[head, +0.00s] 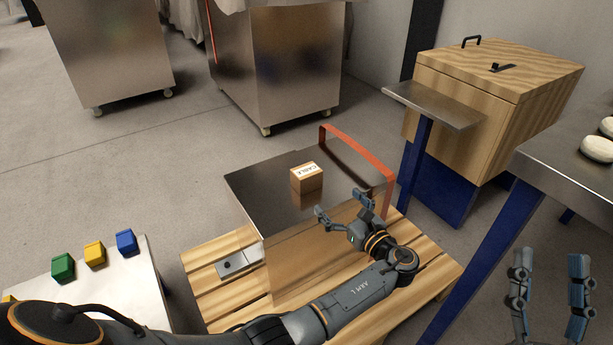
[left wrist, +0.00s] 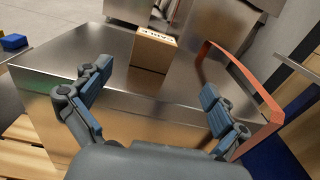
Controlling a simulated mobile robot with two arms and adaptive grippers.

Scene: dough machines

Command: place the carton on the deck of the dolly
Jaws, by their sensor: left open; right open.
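The carton (head: 306,180), a small brown box with a white label on top, sits upright on a shiny metal deck (head: 262,178). The deck has an orange handle (head: 362,158) along its right side and looks like the dolly. My left gripper (head: 339,205) is open and empty, just to the near right of the carton and apart from it. In the left wrist view the carton (left wrist: 154,50) stands beyond and between the two open fingers (left wrist: 156,80). My right gripper (head: 550,258) is open and empty at the lower right, away from the deck.
The metal body stands on a wooden pallet (head: 208,262). A table with green, yellow and blue blocks (head: 94,253) is at lower left. A steel table (head: 580,160) with dough pieces and a wooden chest (head: 490,95) are at right. Steel cabinets (head: 275,60) stand behind.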

